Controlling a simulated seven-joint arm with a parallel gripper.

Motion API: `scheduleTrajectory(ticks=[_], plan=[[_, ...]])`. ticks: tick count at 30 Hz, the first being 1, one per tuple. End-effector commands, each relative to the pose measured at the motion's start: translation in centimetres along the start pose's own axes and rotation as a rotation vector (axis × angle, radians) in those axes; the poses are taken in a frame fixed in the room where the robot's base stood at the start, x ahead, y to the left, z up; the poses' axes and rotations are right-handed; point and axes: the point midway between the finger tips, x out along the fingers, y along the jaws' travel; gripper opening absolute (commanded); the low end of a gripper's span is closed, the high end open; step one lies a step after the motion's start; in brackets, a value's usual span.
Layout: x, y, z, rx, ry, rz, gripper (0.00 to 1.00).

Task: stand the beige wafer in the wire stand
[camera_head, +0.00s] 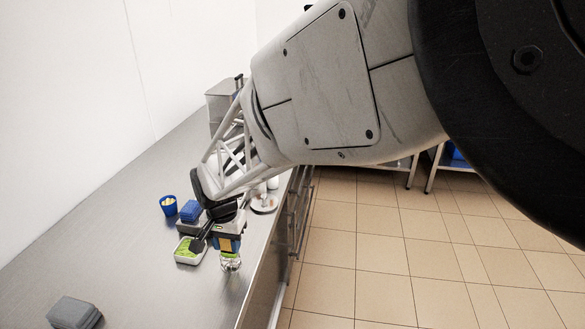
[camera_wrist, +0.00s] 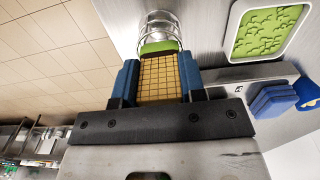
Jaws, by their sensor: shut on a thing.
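My gripper (camera_wrist: 160,78) has blue fingers shut on the beige wafer (camera_wrist: 160,78), which has a grid pattern. A bright green band (camera_wrist: 158,47) covers the wafer's far end; I cannot tell whether it is a coating. The wire stand (camera_wrist: 160,22) is just beyond that end, and its wires show around and past the green. In the head view my gripper (camera_head: 229,244) is over the counter near its front edge, with the wire stand (camera_head: 231,265) right below it. Whether the wafer touches the stand I cannot tell.
A white tray with green contents (camera_wrist: 268,32) is close beside the stand. Blue stacked pads (camera_head: 190,211) and a blue cup (camera_head: 168,206) stand farther back. A grey stack (camera_head: 75,312) lies at the near left. The counter between is clear.

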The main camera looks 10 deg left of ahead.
Motion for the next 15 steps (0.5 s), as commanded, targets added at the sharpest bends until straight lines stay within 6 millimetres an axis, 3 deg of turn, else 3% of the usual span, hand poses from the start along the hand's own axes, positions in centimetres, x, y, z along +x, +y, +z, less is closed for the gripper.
scheduleTrajectory(ticks=[15], plan=[[1.11,0.01,0.02,0.0,-0.001,0.001,0.17]])
